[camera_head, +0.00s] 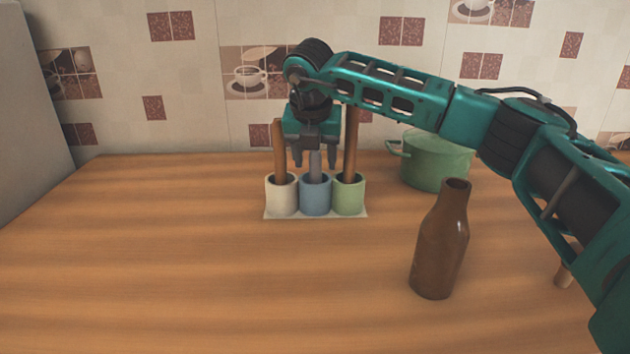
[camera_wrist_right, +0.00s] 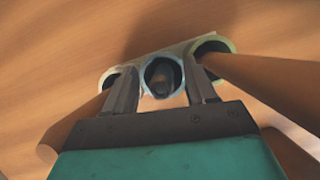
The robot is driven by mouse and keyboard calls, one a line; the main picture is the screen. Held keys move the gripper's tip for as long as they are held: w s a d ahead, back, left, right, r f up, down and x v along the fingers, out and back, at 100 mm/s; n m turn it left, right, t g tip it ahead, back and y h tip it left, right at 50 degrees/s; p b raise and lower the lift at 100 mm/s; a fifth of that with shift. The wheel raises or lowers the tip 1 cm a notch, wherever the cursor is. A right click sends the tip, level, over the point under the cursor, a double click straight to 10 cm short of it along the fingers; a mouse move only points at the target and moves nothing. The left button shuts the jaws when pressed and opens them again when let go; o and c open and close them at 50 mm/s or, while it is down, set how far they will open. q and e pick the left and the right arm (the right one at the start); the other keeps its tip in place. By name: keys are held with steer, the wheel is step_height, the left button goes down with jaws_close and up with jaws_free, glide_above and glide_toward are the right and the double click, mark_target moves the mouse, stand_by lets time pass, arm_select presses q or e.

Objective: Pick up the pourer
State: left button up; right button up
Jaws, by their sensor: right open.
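A short grey piece, likely the pourer (camera_head: 316,165), stands upright in the blue middle cup (camera_head: 315,198) of a three-cup holder. In the right wrist view its dark end (camera_wrist_right: 163,76) shows inside the blue cup's ring. My right gripper (camera_head: 315,158) points straight down over the blue cup, open, with one finger on each side of the grey piece. I cannot tell whether the fingers touch it. My left gripper is not in view.
Tall brown sticks stand in the white cup (camera_head: 281,196) and the green cup (camera_head: 348,197), close beside my fingers. A brown bottle (camera_head: 439,245) stands front right. A green pot (camera_head: 437,162) is behind it. The left counter (camera_head: 150,250) is clear.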

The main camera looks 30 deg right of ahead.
steer(key=shift+w+d+f, duration=0.1)
steer(key=shift+d+f, duration=0.05)
steer(key=shift+f, duration=0.35)
jaws_close()
